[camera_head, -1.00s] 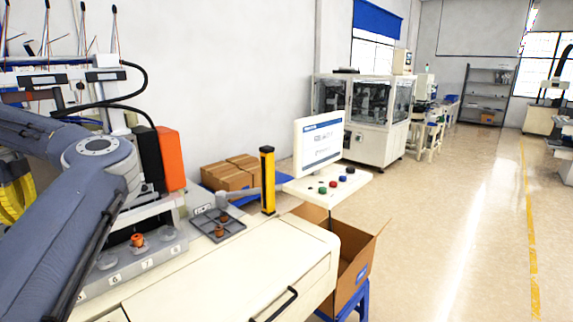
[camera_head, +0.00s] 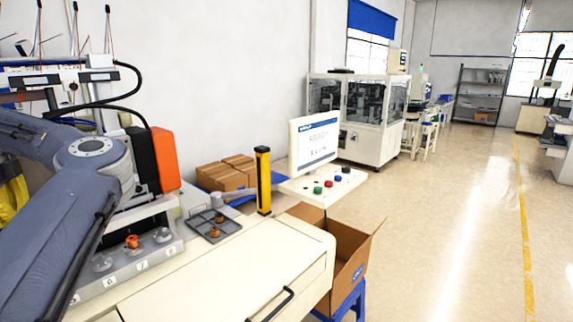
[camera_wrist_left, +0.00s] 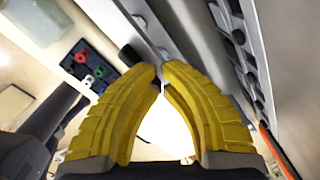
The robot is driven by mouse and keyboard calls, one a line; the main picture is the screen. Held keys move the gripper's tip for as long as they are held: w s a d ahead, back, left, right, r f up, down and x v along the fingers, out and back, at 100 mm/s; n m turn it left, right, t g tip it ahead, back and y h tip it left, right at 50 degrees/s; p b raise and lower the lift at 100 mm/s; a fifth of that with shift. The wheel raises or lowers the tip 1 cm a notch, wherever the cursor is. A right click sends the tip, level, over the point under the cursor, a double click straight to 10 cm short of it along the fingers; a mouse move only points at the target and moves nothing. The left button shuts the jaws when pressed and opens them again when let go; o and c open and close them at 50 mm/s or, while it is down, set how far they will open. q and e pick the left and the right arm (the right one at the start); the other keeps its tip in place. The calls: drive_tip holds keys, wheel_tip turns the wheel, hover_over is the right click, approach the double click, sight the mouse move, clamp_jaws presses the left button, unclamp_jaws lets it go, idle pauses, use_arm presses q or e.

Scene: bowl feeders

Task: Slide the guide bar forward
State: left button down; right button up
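In the left wrist view, the two yellow fingers of my left gripper (camera_wrist_left: 159,70) are closed together at the tips, with a bright gap lower between them. Their tips are over a grey metal rail (camera_wrist_left: 143,17), which may be the guide bar. A black round end (camera_wrist_left: 130,55) sits beside the left finger. I cannot tell whether the tips touch the rail, and nothing is clearly held. In the head view, the yellow fingers show only partly at the left edge, behind my blue-grey arm. The guide bar is not clearly visible there. My right gripper is not in view.
A numbered grey fixture (camera_head: 150,262) holds an orange part (camera_head: 132,242). Behind it stand an orange-and-black unit (camera_head: 166,158), a dark tray (camera_head: 213,232), a yellow post (camera_head: 263,180) and a monitor (camera_head: 315,143). The cream cabinet top (camera_head: 235,265) is clear. An open carton (camera_head: 348,250) stands beside it.

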use_arm(q)
drive_tip(key=shift+f, duration=0.15)
drive_tip(key=shift+f, duration=2.65)
drive_tip(key=shift+d, duration=0.25)
drive_tip(key=shift+s+d, duration=0.45)
drive_tip(key=shift+d, duration=0.05)
drive_tip(key=shift+w+a, duration=0.3)
drive_tip(key=shift+r, duration=0.45)
wheel_tip(320, 180, up, 8)
drive_tip(key=shift+a+r, duration=0.15)
drive_tip(key=shift+a, duration=0.05)
